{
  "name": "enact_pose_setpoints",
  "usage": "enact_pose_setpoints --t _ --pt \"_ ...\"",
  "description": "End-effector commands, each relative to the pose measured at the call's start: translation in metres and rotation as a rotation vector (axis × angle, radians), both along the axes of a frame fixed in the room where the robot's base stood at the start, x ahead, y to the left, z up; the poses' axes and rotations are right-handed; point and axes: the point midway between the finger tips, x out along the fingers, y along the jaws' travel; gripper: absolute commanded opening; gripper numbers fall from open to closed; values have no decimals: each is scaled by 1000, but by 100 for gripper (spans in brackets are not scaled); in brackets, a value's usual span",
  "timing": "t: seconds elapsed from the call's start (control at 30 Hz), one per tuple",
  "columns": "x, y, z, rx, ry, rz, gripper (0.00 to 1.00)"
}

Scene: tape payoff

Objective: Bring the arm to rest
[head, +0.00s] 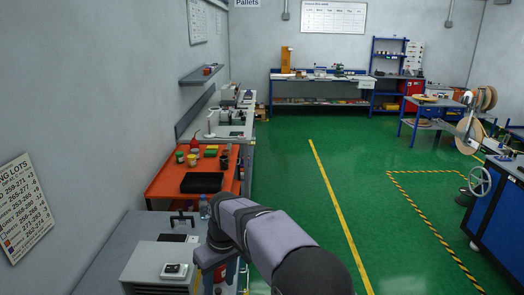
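My arm reaches in from the bottom edge, right of centre, and bends at a dark joint in front of the left-hand benches. Past that joint a short grey link points down and out of clear sight. I cannot make out my gripper or its fingers. The tape payoff machine appears to be the blue unit (497,215) at the right edge, with a handwheel (480,181) and large reels (469,134) above it. My arm is well apart from it.
An orange bench (165,183) holds a black tray (202,183) and several small containers. A grey cabinet (150,262) with a small device (174,270) stands close left of my arm. A bottle (204,208) stands near the elbow. The green floor (300,185) is clear.

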Motion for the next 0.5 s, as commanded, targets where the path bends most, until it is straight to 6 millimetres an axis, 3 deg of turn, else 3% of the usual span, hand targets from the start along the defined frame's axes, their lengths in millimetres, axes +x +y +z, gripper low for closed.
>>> enact_pose_setpoints --t 0.03,0.2,0.37,0.5 --pt "-5 -27 -5 -10 4 -56 42" --pt "-35 -101 -20 -37 21 -225 42" --pt "-79 -163 -40 -61 38 -380 42" --pt "-126 -208 -60 -80 52 -507 42"
